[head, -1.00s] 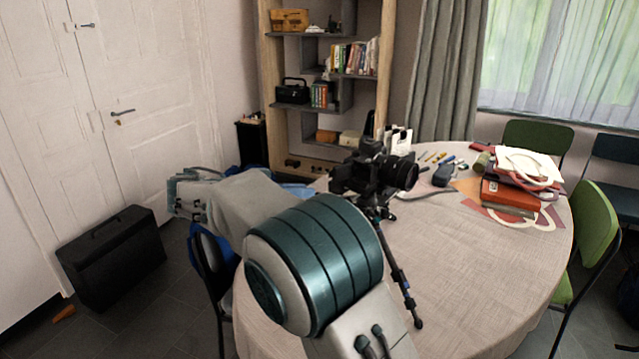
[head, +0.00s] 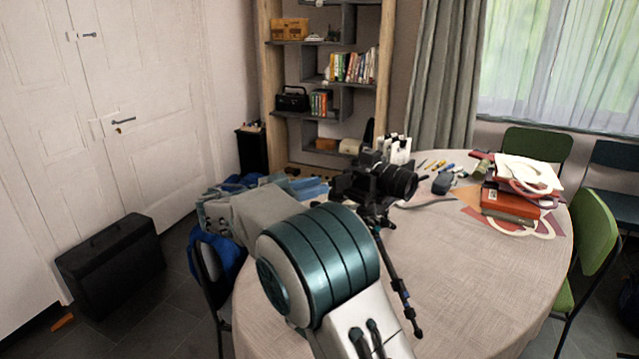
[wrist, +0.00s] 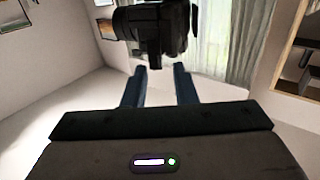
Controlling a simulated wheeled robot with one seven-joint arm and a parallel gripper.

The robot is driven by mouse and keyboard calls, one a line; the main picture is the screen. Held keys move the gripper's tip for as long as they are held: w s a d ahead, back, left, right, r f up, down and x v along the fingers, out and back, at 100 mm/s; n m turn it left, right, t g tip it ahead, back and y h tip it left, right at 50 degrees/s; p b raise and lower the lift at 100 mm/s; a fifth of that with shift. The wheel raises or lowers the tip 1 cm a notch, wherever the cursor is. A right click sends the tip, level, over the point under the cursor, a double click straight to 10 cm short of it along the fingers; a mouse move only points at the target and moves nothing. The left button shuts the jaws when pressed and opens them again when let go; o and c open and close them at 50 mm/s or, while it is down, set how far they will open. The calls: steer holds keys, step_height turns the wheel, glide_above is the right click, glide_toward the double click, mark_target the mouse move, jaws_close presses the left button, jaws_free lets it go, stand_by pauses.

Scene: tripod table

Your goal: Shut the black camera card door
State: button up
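The black camera (head: 398,181) stands on a black tripod (head: 399,284) on the round table, its lens pointing right in the head view. In the wrist view the camera (wrist: 157,28) is a dark shape at the top, just beyond my fingertips. I cannot make out the card door in either view. My gripper (wrist: 160,72) is open, with two dark blue fingers apart and nothing between them. A gap seems to show between the fingertips and the camera. In the head view my arm covers the area left of the camera, and I cannot clearly pick out the fingers.
The round table (head: 470,270) has a beige cloth. Red and white books (head: 512,205) and papers lie at its right, with pens and small items behind the camera. Chairs stand around it, one green (head: 592,235). A black case (head: 112,262) stands on the floor at left.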

steer(key=shift+x, duration=0.9)
steer(key=shift+c, duration=0.3)
jaws_close()
